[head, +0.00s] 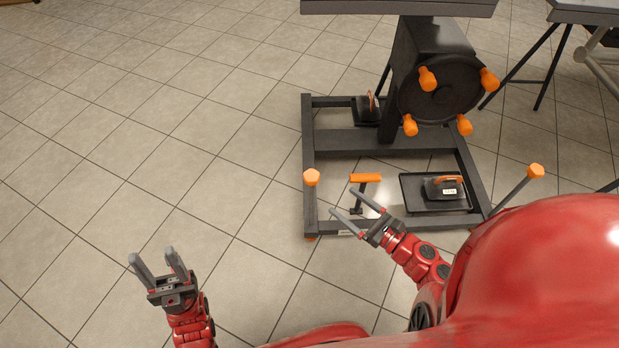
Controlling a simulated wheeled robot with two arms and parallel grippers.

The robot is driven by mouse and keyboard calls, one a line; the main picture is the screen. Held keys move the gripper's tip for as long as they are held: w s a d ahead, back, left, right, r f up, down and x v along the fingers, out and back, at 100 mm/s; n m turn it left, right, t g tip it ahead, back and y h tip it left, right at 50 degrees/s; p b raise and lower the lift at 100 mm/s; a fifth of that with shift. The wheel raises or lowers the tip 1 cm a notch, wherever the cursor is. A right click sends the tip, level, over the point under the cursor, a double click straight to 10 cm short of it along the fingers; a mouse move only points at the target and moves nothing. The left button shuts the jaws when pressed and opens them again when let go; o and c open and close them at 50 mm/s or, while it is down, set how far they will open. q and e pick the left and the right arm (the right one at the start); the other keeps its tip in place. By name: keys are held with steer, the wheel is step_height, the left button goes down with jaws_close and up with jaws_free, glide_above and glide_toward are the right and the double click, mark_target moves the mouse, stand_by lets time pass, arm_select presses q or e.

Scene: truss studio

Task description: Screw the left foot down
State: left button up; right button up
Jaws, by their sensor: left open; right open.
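The left foot (311,178) is an orange knob on an upright grey stem at the front left corner of the dark stand frame (308,135). A matching foot (536,171) with an orange knob stands at the front right. My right gripper (341,201) is open and empty over the front of the frame, to the right of the left foot and apart from its knob in the picture. My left gripper (152,255) is open and empty, over bare floor well left of the frame. The lower end of the left foot is hard to make out.
An orange-topped black post (366,178) stands just beyond my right gripper. A black tray (418,207) holds a dark weight with an orange handle (446,188). A column carries a dark wheel (441,88) with several orange knobs. The tiled floor at left is clear.

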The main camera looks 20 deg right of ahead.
mark_target(318, 182)
steer(key=b+x, duration=0.1)
steer(key=x, duration=1.2)
steer(key=shift+c, duration=0.3)
